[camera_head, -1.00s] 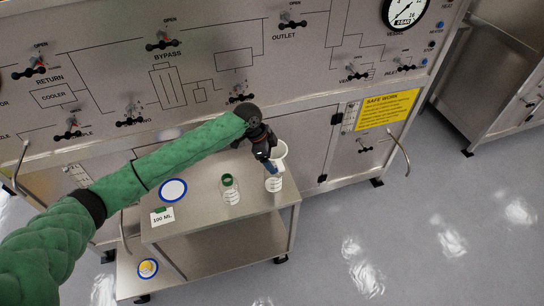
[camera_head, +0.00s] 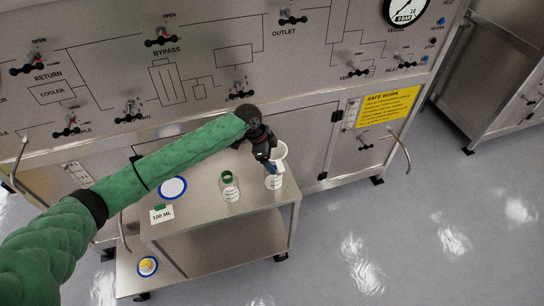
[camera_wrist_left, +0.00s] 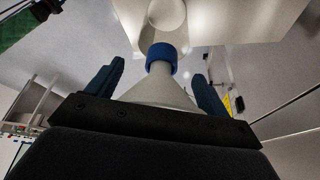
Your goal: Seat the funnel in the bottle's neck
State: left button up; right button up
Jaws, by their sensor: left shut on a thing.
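The pale funnel (camera_head: 280,150) is held at the right end of the cart top, directly over the clear bottle (camera_head: 273,183) with white markings. My left gripper (camera_head: 272,165) is shut on the funnel. In the left wrist view, the funnel's cone (camera_wrist_left: 158,92) lies between the two blue fingers and narrows toward the bottle's blue neck collar (camera_wrist_left: 161,55). The cone's narrow end meets the collar in this view. How deep the spout sits inside the neck is hidden. My right gripper is not in view.
A green-collared bottle (camera_head: 230,187) stands left of the task bottle. A blue-rimmed white dish (camera_head: 172,188) and a "100 ML" card (camera_head: 161,215) are farther left on the cart (camera_head: 205,215). The valve panel (camera_head: 215,60) rises close behind. Open floor lies right.

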pick_arm(q)
jog(key=shift+f, duration=0.45)
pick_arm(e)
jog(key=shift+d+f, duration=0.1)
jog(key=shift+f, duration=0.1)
pick_arm(q)
jog(key=shift+f+b, duration=0.35)
jog(key=shift+f, duration=0.05)
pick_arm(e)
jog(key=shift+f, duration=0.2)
pick_arm(q)
jog(key=o, duration=0.9)
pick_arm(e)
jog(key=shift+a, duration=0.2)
pick_arm(q)
jog(key=shift+r, duration=0.1)
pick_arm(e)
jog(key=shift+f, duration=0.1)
